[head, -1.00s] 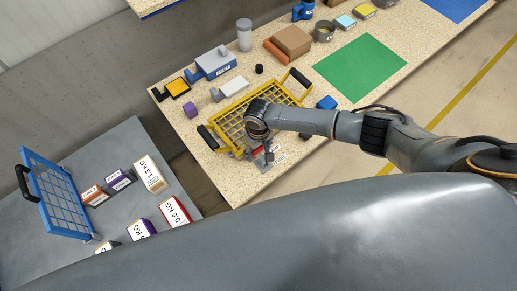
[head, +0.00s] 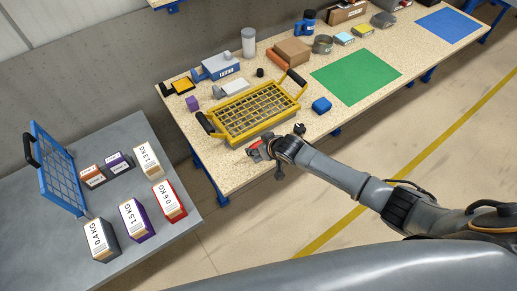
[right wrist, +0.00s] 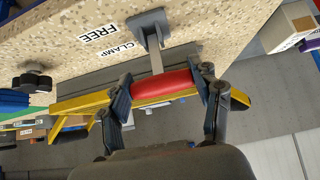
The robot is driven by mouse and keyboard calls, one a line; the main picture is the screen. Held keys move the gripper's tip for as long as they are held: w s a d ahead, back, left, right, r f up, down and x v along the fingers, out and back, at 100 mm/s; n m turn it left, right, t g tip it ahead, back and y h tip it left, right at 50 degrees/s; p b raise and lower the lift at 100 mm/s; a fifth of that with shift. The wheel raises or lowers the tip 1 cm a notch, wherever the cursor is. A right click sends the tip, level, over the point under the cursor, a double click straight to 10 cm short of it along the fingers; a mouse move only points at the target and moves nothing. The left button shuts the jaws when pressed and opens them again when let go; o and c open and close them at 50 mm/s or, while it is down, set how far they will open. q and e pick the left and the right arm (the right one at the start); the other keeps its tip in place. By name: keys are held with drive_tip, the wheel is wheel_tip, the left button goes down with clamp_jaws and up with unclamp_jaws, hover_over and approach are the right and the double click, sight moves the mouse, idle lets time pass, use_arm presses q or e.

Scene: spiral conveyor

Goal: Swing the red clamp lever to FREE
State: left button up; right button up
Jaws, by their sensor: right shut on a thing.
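The red clamp lever (right wrist: 165,85) has a red grip on a pale metal arm that runs to a grey bracket (right wrist: 147,20) on the speckled bench. My right gripper (right wrist: 165,100) is shut on the red grip, one finger at each end of the visible red part. Labels FREE (right wrist: 90,32) and CLAMP (right wrist: 117,50) lie on the bench to the left of the lever arm, CLAMP nearer to it. In the head view my right gripper (head: 262,150) is at the bench's front edge, hiding most of the lever. My left gripper is not in view.
The yellow wire basket (head: 296,104) with black handles stands just behind the lever. A grey table (head: 120,270) at left holds several weight boxes and a blue wire rack (head: 58,170).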

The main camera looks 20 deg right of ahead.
drive_tip(key=shift+s+d+f+t+y+b, duration=0.15)
drive_tip(key=shift+s+f+t+y+b, duration=0.15)
drive_tip(key=shift+s+f+t+b, duration=0.35)
drive_tip(key=t+b, duration=0.1)
drive_tip(key=s+t+y+b, duration=0.1)
drive_tip(key=t+b, duration=0.1)
drive_tip(key=shift+d, duration=0.2)
use_arm(q)
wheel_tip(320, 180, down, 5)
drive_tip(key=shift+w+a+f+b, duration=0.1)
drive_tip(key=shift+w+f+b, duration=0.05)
drive_tip(key=shift+b, duration=0.2)
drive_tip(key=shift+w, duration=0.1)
use_arm(e)
drive_tip(key=shift+r, duration=0.1)
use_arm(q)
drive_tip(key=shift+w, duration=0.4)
use_arm(e)
drive_tip(key=o, duration=1.7)
drive_tip(key=shift+s+d, duration=0.1)
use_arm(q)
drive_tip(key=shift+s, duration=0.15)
use_arm(e)
drive_tip(key=v, duration=1.1)
drive_tip(key=shift+s, duration=0.4)
